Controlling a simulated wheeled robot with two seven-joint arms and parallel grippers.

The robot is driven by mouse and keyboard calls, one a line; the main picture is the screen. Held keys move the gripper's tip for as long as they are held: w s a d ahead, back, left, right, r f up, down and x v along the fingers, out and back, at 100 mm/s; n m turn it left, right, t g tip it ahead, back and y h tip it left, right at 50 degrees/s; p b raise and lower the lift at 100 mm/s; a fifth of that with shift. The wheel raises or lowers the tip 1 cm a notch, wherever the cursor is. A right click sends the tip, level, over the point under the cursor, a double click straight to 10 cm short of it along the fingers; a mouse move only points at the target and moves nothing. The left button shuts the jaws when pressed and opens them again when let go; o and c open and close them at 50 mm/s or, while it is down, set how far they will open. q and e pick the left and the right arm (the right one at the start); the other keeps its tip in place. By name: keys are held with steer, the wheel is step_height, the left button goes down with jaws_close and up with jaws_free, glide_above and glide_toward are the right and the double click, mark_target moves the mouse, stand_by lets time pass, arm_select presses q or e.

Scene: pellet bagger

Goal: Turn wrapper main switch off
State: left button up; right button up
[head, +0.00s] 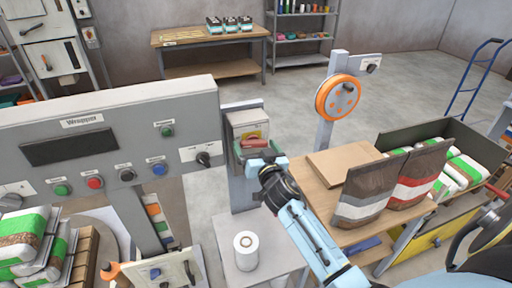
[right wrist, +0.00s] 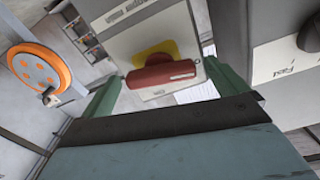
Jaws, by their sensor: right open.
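The wrapper main switch is a red rotary handle (right wrist: 162,76) on a yellow plate (right wrist: 155,54), set on a light grey box (head: 248,122). The handle lies roughly crosswise in the right wrist view. In the head view the red handle (head: 254,142) is just above my right gripper (head: 262,160), which covers the lower part of the box. My right gripper is open, with one green finger on each side of the handle in the right wrist view; I cannot tell whether either finger touches it. My left gripper is not in view.
The wrapper control panel (head: 100,125) stands left of the switch box, with buttons and a knob (head: 204,158). A white roll (head: 245,250) stands below. A wooden table (head: 322,188) with bags and an orange wheel (head: 338,97) are to the right.

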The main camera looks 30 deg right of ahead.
steer(key=c, duration=1)
steer(key=shift+n, duration=1.1)
steer(key=o, duration=1)
steer(key=b+v, duration=0.1)
steer(key=v, duration=1.2)
steer(key=shift+s+a, duration=0.1)
